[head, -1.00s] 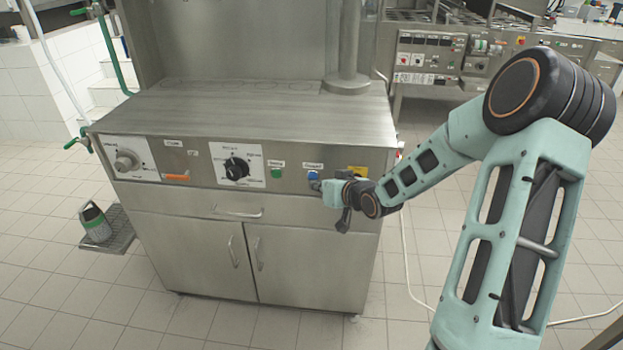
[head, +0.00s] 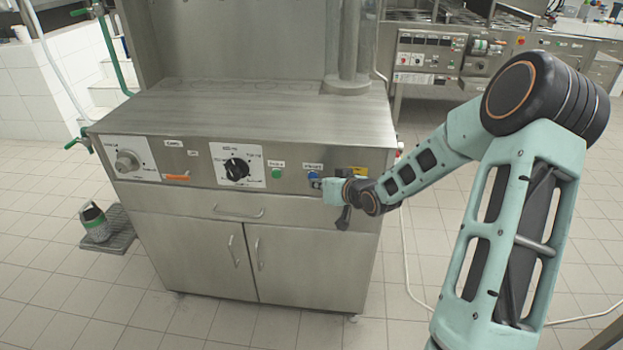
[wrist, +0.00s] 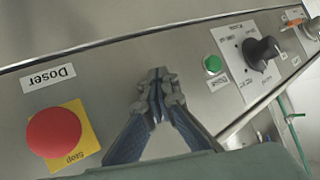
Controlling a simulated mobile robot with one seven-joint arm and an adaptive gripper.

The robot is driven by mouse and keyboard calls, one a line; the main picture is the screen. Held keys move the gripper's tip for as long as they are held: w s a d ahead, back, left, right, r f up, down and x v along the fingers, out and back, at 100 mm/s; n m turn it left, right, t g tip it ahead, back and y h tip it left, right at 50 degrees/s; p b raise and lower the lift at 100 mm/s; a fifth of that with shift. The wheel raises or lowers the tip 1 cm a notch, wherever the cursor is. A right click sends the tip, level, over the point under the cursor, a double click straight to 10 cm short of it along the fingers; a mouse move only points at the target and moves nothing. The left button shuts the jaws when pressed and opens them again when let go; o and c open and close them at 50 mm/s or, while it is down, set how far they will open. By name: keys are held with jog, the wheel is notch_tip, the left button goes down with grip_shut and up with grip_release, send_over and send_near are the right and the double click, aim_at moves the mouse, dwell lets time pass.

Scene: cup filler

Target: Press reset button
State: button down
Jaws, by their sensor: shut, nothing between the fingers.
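The steel machine's front panel (head: 200,170) carries a blue button (head: 313,175) and a green button (head: 277,173), each under a small label too small to read. None is legible as reset. My gripper (wrist: 158,78) is shut and empty, its fingertips against or just off the panel. In the head view its tips are small and partly hidden, close below and right of the blue button. In the wrist view the green button (wrist: 211,64) is right of the tips; the blue button is not visible, likely behind the fingers.
A red stop button (wrist: 53,133) on a yellow plate (wrist: 80,118) is left of the fingers in the wrist view. A black knob (wrist: 262,50) lies beyond the green button. A drawer handle (head: 238,212) juts out below the panel.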

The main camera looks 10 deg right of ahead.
dwell(0.4)
jog(key=shift+s+a, duration=0.15)
jog(key=shift+s, duration=0.2)
jog(key=s+a, duration=0.2)
jog(key=s, duration=0.3)
jog(key=shift+s, duration=0.35)
dwell(0.6)
